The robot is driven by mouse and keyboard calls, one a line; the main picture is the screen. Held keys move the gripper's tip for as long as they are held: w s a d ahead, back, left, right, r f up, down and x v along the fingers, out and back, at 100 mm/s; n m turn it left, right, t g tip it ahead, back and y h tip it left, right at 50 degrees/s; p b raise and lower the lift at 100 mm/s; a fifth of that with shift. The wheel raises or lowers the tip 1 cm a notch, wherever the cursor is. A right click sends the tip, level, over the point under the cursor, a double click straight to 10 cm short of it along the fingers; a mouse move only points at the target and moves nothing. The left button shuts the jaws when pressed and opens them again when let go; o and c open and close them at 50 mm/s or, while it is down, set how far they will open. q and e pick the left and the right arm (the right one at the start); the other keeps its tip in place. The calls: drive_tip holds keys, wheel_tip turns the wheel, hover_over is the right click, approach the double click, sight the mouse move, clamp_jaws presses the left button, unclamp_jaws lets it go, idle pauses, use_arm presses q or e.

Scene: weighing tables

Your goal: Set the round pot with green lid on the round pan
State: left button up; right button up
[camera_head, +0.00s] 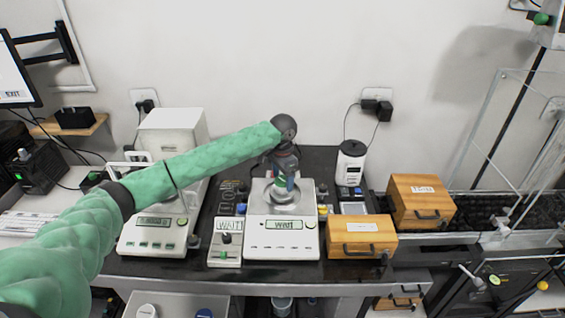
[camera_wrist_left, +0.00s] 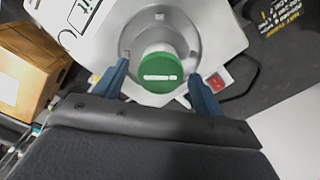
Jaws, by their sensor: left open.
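The round pot with green lid (camera_wrist_left: 160,74) stands upright, as far as I can tell resting on the round pan (camera_wrist_left: 133,30) of the scale. Its white body shows just past the lid. In the head view the pan (camera_head: 284,205) is on top of the middle scale, and the pot is mostly hidden by my gripper. My left gripper (camera_head: 284,181) points down over the pan. Its two blue fingers are apart, one on each side of the lid, with a gap to it in the left wrist view. My right gripper is not in view.
The middle scale (camera_head: 262,237) has a lit display. A larger white balance (camera_head: 152,235) stands to its left, and wooden drawer boxes (camera_head: 361,229) (camera_head: 421,192) to its right. A white bottle-like device (camera_head: 351,160) stands behind. The dark table is crowded around the scale.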

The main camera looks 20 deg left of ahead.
sight(282, 180)
use_arm(q)
wheel_tip(282, 180, up, 10)
drive_tip(key=b, duration=0.3)
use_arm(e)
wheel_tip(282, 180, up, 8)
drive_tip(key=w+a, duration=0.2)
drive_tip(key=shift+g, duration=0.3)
use_arm(q)
drive_tip(key=shift+s+f, duration=0.1)
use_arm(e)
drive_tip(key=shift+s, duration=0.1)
